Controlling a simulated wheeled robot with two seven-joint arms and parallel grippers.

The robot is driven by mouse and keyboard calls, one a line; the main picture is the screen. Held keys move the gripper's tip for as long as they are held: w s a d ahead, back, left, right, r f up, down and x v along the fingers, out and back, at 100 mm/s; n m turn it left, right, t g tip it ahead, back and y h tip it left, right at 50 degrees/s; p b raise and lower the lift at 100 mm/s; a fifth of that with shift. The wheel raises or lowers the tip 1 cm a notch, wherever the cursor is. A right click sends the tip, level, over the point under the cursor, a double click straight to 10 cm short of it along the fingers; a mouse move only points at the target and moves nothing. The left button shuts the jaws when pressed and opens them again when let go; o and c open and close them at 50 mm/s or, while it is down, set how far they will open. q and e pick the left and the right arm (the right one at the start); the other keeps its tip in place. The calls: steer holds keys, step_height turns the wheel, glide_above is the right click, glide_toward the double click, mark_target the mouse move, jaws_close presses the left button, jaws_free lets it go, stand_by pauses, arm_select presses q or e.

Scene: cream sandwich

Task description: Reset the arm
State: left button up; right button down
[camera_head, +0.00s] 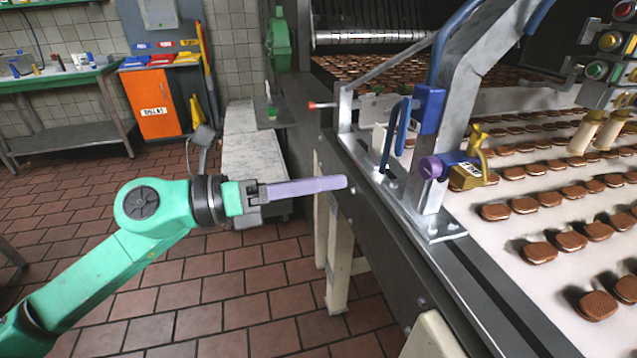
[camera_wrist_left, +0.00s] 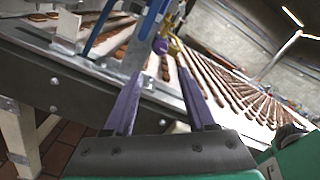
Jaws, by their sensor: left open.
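My left arm comes in from the left, and its gripper (camera_head: 342,183) is level in front of the side of the conveyor (camera_head: 440,262). Its purple fingers point right and overlap each other in the head view. In the left wrist view the fingers of the gripper (camera_wrist_left: 160,76) stand apart with nothing between them. The conveyor frame (camera_wrist_left: 75,80) lies beyond them. Whether the fingertips touch the conveyor side cannot be told. My right gripper is not in view.
Chocolate-coloured biscuits (camera_head: 540,252) lie in rows on the pale belt. A metal bracket (camera_head: 430,195) with a purple knob (camera_head: 430,167) and a gold part (camera_head: 468,175) rises at the conveyor's near edge. An orange cabinet (camera_head: 155,100) and a green-topped table (camera_head: 60,80) stand behind. Tiled floor is open at left.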

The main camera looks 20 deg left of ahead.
arm_select(q)
steer(key=w+a+f+n+t+y+p, duration=0.2)
steer(key=w+a+f+n+t+y, duration=0.25)
steer(key=a+n, duration=0.45)
steer(key=w+a+f+n+t+y+p, duration=0.1)
steer(key=w+a+f+n+t+y, duration=0.1)
steer(key=w+a+f+n+y, duration=0.65)
steer(key=s+a+f+n+g+y+p, duration=0.2)
steer(key=s+a+f+n, duration=0.2)
steer(key=a+f+n, duration=0.8)
steer(key=s+d+f+n+g+p, duration=0.1)
steer(key=s+f+n+g, duration=0.15)
steer(key=s+f, duration=0.55)
steer(key=s+d+f+n+g+y+p, duration=0.1)
steer(key=s+f+g, duration=0.2)
steer(key=f, duration=0.9)
steer(key=s+d+f+n+g+p, duration=0.1)
steer(key=s+f+g, duration=0.1)
steer(key=s+f, duration=0.65)
steer(key=s+d+f+n+g, duration=0.2)
steer(key=s+d+f, duration=0.4)
steer(key=s, duration=0.3)
steer(key=s+d+f+n+g+h+p, duration=0.1)
steer(key=s+d+f+g, duration=0.3)
steer(key=s+d+f, duration=0.2)
steer(key=s+d, duration=0.2)
steer(key=s, duration=0.1)
steer(key=shift+s+f+n+g+p, duration=0.2)
steer(key=shift+f+n+g+p, duration=0.1)
steer(key=shift+n, duration=0.1)
